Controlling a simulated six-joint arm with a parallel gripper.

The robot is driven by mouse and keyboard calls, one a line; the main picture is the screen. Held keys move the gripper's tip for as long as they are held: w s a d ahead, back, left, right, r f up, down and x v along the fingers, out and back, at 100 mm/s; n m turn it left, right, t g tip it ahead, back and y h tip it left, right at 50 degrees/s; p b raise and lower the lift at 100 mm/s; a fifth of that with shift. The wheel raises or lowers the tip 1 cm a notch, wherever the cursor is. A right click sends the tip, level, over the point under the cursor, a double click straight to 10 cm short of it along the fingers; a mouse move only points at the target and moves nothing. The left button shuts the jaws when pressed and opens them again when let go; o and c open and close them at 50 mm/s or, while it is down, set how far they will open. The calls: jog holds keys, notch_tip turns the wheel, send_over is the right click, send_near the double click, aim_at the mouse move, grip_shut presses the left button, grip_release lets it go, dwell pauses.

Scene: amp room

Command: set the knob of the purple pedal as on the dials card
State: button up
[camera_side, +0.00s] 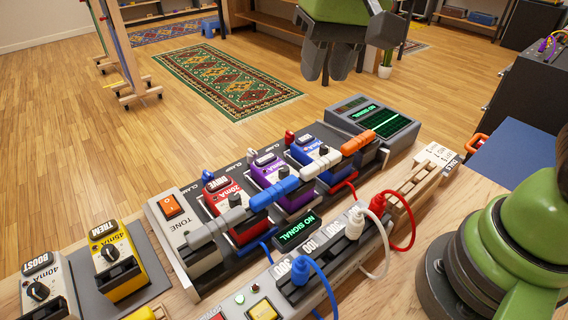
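The purple pedal (294,200) sits in the row on the pedalboard, between a red pedal (216,204) and a blue pedal (303,152). Its dark knob (283,173) shows on top, partly behind a blue-handled bar (274,192); I cannot read its setting. A small pale card with print (437,154) stands at the right end of the board; it may be the dials card, but its marks are too small to read. My gripper (328,72) hangs at the top, well above and behind the pedals.
Grey, white and orange clamp handles (358,139) cross the pedal row. A screen unit (385,122) stands at the back right. Blue, white and red cables (404,222) loop up from the front power strip. Yellow and white pedals (118,262) stand at the left.

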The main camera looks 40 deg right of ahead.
jog(key=g+h, duration=0.1)
jog(key=g, duration=0.1)
send_near(284, 168)
notch_tip(284, 168, down, 9)
jog(key=shift+w+f, duration=0.1)
jog(key=shift+f, duration=0.1)
grip_shut()
